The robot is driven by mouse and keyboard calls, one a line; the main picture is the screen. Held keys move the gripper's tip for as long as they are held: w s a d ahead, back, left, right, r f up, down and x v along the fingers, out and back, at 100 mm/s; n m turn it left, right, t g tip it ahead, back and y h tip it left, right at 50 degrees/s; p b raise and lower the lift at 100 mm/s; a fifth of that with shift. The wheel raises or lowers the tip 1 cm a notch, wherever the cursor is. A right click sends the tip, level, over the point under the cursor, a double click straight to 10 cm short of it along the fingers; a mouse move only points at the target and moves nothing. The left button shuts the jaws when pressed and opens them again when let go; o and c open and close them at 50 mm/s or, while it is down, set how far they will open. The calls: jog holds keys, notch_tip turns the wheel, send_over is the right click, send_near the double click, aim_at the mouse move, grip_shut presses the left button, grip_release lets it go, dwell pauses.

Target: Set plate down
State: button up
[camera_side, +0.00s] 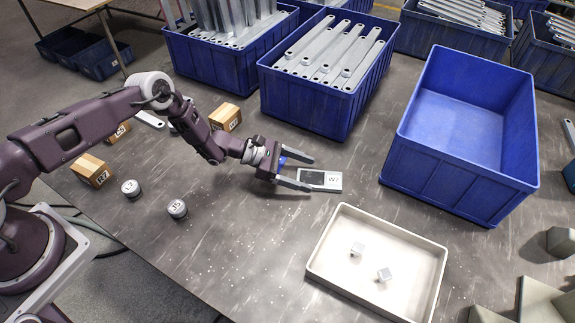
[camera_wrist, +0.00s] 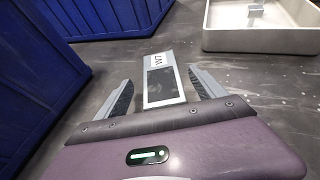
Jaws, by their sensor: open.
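A flat light-grey plate (camera_side: 320,180) with a dark panel and a white label lies on the dark table, between the blue bins and the white tray. In the wrist view the plate (camera_wrist: 163,85) points away from me, and its label seems to read W7. My gripper (camera_side: 308,174) is open at the plate's near end. In the wrist view the two fingers of the gripper (camera_wrist: 160,84) stand on either side of the plate, with a visible gap on each side.
An empty blue bin (camera_side: 399,150) stands to the right, and a blue bin of metal brackets (camera_side: 300,103) behind. A white tray (camera_side: 322,273) holds two small cubes. Cardboard boxes (camera_side: 93,171) and grey cylinders (camera_side: 178,209) stand left. Table between cylinders and tray is clear.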

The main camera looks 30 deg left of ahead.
jog(key=v, duration=0.8)
jog(key=shift+s+a+r, duration=0.1)
jog(key=shift+a+r, duration=0.1)
jog(key=shift+a, duration=0.1)
notch_tip(320, 180, up, 13)
jog(key=d+m+g, duration=0.2)
jog(key=m+g, duration=0.1)
jog(key=m, duration=0.3)
jog(key=s+r+m+g+y, duration=0.1)
jog(key=s+r+m+y, duration=0.1)
jog(key=s+r+m, duration=0.5)
jog(key=s+r+m+g+y, duration=0.15)
jog(key=s+r, duration=0.35)
jog(key=r, duration=0.6)
jog(key=s+a+r+m+t+y, duration=0.2)
jog(key=s+a+r+m+y, duration=0.1)
jog(key=s, duration=0.8)
jog(key=s+a+r+m+t+y, duration=0.3)
jog(key=s+a, duration=0.5)
jog(key=s, duration=0.4)
jog(key=r+m+y, duration=0.1)
jog(key=m+y, duration=0.1)
jog(key=y, duration=0.1)
jog(key=shift+r+t, duration=0.25)
jog(key=shift+t, duration=0.1)
